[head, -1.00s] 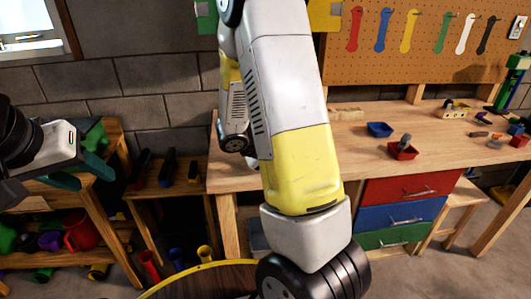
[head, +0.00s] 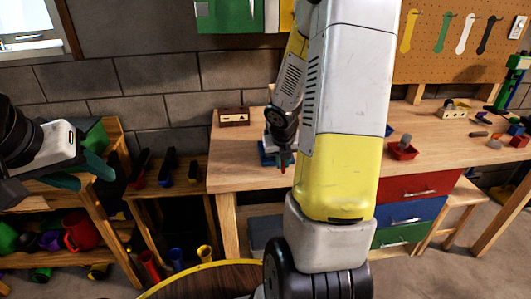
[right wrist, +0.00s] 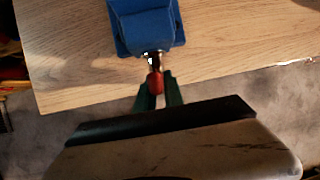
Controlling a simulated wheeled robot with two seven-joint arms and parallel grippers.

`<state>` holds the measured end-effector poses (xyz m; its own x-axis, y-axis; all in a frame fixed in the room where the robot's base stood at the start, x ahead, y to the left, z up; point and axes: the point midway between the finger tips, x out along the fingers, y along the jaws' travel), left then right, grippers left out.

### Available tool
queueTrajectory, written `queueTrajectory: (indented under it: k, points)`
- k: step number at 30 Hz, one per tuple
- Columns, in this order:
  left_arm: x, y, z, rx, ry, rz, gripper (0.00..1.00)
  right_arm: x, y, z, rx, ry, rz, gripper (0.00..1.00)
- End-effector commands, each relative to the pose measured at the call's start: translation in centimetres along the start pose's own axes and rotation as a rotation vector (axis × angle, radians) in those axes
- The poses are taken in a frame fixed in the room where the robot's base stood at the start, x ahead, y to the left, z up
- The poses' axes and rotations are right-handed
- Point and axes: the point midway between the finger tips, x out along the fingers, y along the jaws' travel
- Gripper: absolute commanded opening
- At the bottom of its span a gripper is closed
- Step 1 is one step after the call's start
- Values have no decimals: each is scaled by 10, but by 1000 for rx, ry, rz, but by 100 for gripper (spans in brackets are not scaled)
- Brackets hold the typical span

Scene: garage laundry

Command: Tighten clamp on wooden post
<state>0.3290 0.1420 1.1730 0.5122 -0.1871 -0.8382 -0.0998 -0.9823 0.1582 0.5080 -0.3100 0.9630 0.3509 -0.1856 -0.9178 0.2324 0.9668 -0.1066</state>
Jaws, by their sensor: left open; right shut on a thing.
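A blue clamp (head: 266,156) stands on the workbench near its front edge, partly hidden by my right arm. In the right wrist view the clamp (right wrist: 147,28) shows a metal screw with a red handle (right wrist: 155,84) reaching past the bench edge. My right gripper (right wrist: 158,92) is shut on the red handle, with a green finger on each side. In the head view my right gripper (head: 284,168) is small and partly covered. I cannot make out the wooden post clearly. My left gripper (head: 82,174) is open and empty at the far left, away from the clamp.
A small wooden box (head: 233,116) sits at the back left of the workbench (head: 240,175). A red tray (head: 403,151) and loose blocks lie to the right. Shelves with tools and coloured containers stand at the left. Bare bench top lies left of the clamp.

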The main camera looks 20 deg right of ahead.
Motion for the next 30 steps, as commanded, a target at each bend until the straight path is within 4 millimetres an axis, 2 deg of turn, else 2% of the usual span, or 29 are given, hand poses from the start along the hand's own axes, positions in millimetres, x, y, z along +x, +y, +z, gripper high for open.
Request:
queueTrajectory:
  k: [17,18,21,30]
  points:
    - [0,0,0,0,0,0,47,1,0,-4,7,8,18,0]
    - [0,0,0,0,0,0,47,1,0,-4,7,8,18,19]
    - [0,0,0,0,0,0,47,0,0,-3,7,7,18,35]
    - [0,0,0,0,0,0,47,0,0,-1,8,3,18,35]
